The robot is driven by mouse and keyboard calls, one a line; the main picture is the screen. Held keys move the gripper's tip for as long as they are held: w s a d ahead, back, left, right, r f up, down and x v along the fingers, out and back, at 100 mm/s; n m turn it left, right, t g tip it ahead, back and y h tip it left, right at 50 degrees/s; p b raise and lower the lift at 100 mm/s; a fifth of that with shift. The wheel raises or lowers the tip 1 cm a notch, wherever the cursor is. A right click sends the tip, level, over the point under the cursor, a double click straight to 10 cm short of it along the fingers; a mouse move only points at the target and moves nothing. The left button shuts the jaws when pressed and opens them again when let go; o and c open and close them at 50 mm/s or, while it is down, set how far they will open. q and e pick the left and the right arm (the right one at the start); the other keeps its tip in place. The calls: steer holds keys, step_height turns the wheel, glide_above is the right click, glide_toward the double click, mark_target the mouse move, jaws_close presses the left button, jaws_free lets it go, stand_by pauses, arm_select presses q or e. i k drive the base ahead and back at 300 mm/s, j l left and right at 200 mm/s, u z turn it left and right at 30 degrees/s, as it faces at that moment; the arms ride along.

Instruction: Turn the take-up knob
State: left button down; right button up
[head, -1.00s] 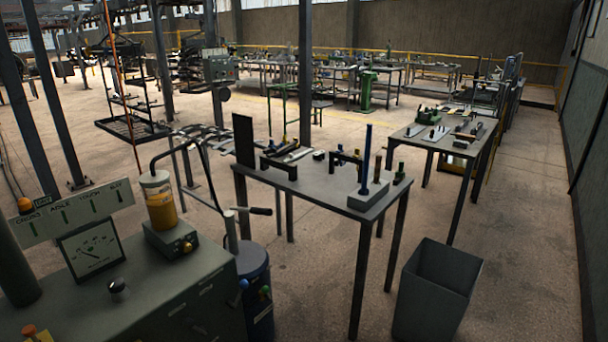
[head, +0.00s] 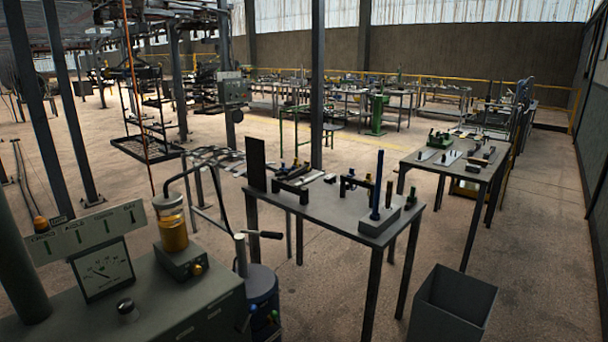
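A green-grey bench cabinet (head: 190,310) fills the lower left of the head view. On its top is a round dark knob (head: 127,306) with a pale cap, in front of a square dial gauge (head: 102,268). A small green box with a yellow-orange knob (head: 198,268) on its face stands behind, under a jar of amber liquid (head: 173,232). I cannot tell which of these knobs is the take-up knob. Neither of my grippers is in view.
A blue drum (head: 262,298) with a lever stands right of the cabinet. A grey table (head: 335,205) holds several metal fixtures and a blue upright rod. An open grey bin (head: 452,305) is at the lower right. The floor right of it is clear.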

mark_target(125, 305)
steer(key=u, duration=1.35)
